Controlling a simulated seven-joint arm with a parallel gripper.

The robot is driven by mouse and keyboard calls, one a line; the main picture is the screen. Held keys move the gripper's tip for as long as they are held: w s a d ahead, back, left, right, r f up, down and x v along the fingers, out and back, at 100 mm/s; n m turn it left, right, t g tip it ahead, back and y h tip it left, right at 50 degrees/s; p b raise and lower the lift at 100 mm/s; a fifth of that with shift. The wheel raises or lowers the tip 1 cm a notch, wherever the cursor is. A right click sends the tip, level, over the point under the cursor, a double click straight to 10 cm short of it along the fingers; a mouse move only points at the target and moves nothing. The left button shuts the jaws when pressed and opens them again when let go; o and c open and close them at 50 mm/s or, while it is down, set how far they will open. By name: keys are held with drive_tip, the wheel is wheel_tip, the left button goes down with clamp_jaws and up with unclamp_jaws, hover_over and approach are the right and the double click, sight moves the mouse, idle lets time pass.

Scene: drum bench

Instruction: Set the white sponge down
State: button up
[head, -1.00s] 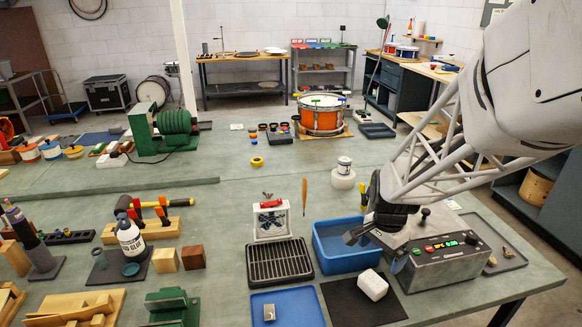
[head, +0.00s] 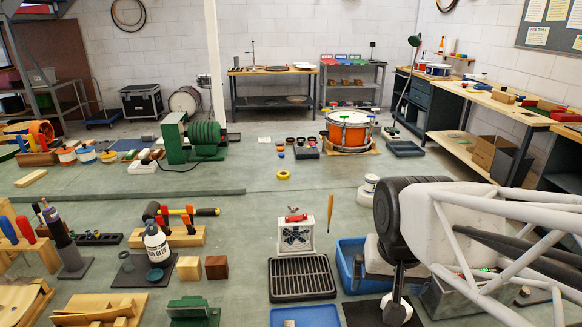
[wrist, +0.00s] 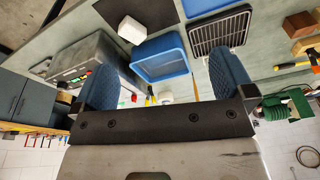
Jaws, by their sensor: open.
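The white sponge (wrist: 132,29) is a small white block resting on the black mat (wrist: 162,10) in the wrist view, near the mat's edge. In the head view the sponge (head: 408,306) is partly hidden behind my arm's dark end. My gripper (wrist: 162,62) is open in the wrist view, with its two blue ribbed fingers wide apart and nothing between them. The sponge is apart from the fingers, beyond them. In the head view my wrist hides much of the gripper.
A blue tub (head: 352,252) stands beside the mat, with a black drain rack (head: 302,279) to its left and a blue tray (head: 306,317) in front. A grey control box (wrist: 92,62) stands on the tub's other side. The green bench top is open farther back.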

drive_tip(key=shift+s+a+r+n, duration=0.3)
drive_tip(key=shift+s+n, duration=0.1)
drive_tip(key=shift+s, duration=0.15)
drive_tip(key=shift+s+a+r+n, duration=0.25)
drive_tip(key=shift+s+n, duration=0.15)
drive_tip(key=shift+s, duration=0.15)
drive_tip(key=shift+s+a+r+n, duration=0.3)
drive_tip(key=shift+s+n, duration=0.1)
drive_tip(key=shift+s, duration=0.15)
